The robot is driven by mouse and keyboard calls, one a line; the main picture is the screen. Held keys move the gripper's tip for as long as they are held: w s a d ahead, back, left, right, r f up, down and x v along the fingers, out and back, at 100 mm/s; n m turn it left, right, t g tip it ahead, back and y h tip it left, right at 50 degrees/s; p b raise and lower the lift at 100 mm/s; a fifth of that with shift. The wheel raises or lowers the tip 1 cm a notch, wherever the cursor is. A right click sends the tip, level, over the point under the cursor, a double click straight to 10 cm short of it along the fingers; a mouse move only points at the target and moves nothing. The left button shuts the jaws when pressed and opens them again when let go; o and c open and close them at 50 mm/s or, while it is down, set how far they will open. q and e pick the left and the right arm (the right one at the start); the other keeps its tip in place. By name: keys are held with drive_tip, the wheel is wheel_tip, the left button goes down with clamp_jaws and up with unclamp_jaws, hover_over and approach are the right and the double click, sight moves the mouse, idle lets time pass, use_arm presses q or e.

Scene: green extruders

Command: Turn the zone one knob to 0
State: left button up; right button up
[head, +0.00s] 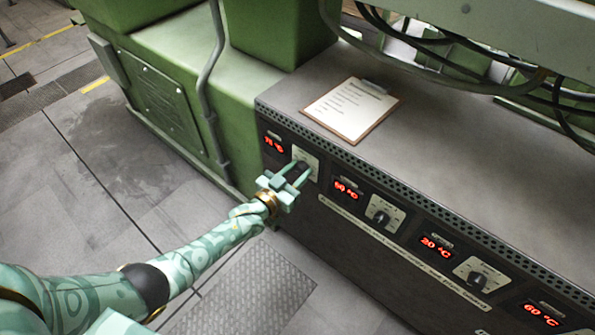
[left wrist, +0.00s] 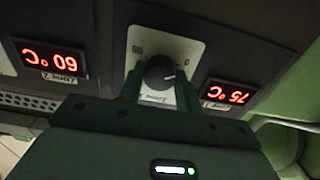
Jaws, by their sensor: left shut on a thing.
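The zone one knob (left wrist: 160,71) is a round dark knob on a pale plate (left wrist: 146,42), which shows upside down in the left wrist view. A 0 is printed near the plate's right edge there. A light mark on the knob points roughly right. The red display (head: 273,144) beside it reads about 75 °C; it also shows in the left wrist view (left wrist: 229,95). My left gripper (head: 298,173) is at this knob, with one finger on each side, shut on it. The gripper partly hides the knob in the head view. My right gripper is not in view.
A second knob (head: 381,216) and a third knob (head: 477,279) follow along the dark panel, with more red displays. A clipboard (head: 351,108) lies on the cabinet top. Black cables (head: 470,45) hang at the upper right. Open floor (head: 75,190) lies left.

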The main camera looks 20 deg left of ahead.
use_arm(q)
drive_tip(key=shift+f, duration=0.15)
drive_tip(key=o, duration=1)
drive_tip(key=shift+s, duration=0.1)
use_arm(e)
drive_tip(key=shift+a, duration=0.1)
use_arm(q)
drive_tip(key=shift+s+a, duration=0.15)
drive_tip(key=shift+s, duration=0.1)
drive_tip(key=p+v, duration=0.5)
drive_tip(key=v, duration=1)
drive_tip(key=shift+s, duration=0.3)
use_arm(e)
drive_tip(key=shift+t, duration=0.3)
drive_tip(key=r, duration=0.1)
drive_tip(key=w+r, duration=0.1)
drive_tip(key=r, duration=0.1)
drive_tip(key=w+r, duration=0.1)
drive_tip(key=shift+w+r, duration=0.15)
use_arm(q)
drive_tip(key=shift+a, duration=0.1)
